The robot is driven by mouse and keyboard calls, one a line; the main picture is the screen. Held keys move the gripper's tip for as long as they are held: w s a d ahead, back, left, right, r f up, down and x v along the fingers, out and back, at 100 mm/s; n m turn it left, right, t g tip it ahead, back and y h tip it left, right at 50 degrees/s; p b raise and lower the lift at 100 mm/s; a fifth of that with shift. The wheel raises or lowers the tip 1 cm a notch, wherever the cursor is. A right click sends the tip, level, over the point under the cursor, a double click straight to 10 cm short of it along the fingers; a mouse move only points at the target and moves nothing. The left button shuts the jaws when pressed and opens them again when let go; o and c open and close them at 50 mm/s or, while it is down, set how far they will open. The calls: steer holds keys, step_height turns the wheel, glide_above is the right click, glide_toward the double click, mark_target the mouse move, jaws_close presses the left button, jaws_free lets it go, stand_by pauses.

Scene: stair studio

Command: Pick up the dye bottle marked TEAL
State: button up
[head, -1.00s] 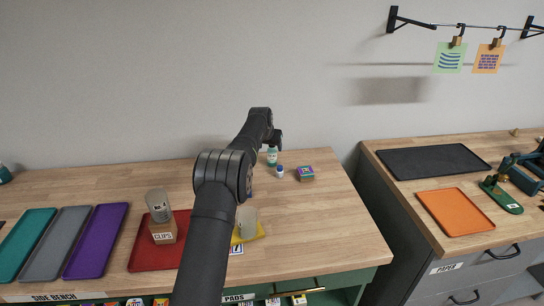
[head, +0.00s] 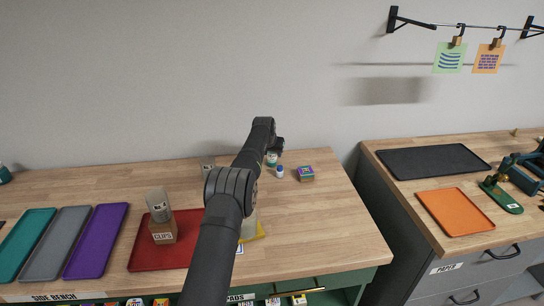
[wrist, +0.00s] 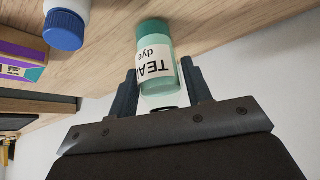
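The TEAL dye bottle (wrist: 155,62) is a small teal bottle with a white label; its lettering appears upside down in the wrist view. In the head view the bottle (head: 271,159) stands on the bench near the wall, partly hidden by my arm. My gripper (wrist: 160,75) has its two dark fingers apart, one on each side of the bottle. The bottle lies in line with the gap between the fingers. I see no clear grip on it, and whether either finger touches it is hard to tell. The fingers are barely visible in the head view.
A white bottle with a blue cap (head: 280,172) and a colourful box (head: 306,174) stand close to the right of the teal bottle. A red tray (head: 145,259) holds a CLIPS block. The bench's right front is clear.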

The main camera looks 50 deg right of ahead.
steer(key=c, duration=0.6)
steer(key=shift+c, duration=0.2)
steer(key=shift+r, duration=0.1)
